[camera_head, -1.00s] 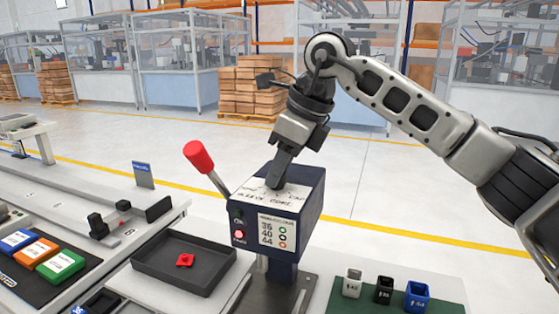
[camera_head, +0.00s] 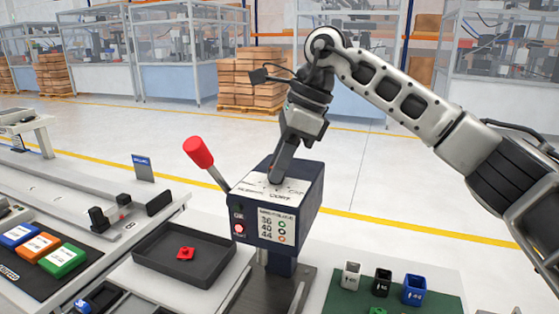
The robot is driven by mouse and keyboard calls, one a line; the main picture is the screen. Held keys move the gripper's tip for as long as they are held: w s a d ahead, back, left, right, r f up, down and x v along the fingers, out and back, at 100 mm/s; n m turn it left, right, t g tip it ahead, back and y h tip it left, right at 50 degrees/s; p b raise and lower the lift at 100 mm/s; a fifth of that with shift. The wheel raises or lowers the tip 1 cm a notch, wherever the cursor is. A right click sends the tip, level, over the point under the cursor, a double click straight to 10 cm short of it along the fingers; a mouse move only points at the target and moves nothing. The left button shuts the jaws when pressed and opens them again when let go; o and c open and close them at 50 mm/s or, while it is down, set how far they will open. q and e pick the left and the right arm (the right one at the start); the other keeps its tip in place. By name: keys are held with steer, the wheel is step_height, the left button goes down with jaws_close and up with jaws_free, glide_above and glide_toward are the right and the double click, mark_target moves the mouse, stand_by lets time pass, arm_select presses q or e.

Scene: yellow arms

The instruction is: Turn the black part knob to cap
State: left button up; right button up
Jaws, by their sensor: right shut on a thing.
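A dark blue box-shaped machine (camera_head: 298,213) stands at the middle of the bench, with a white labelled top plate (camera_head: 258,185). Its lettering is only partly readable, with "CAP" towards the right. My right gripper (camera_head: 277,179) reaches down onto this top plate with its fingers close together. It is shut on the knob there, which the fingers hide, so I cannot tell the knob's colour or where it points. My left gripper is out of view.
A red-tipped lever (camera_head: 199,152) rises left of the machine. A dark tray (camera_head: 165,258) with a red part (camera_head: 186,253) lies to the left. White (camera_head: 349,274), black (camera_head: 382,280) and blue (camera_head: 414,289) holders stand on a green mat at right.

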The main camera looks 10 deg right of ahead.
steer(key=o, duration=1)
steer(key=shift+r, duration=0.1)
steer(key=v, duration=1.5)
steer(key=shift+d+r, duration=0.2)
steer(key=shift+r, duration=0.15)
steer(key=shift+s+f, duration=0.1)
steer(key=shift+s, duration=0.05)
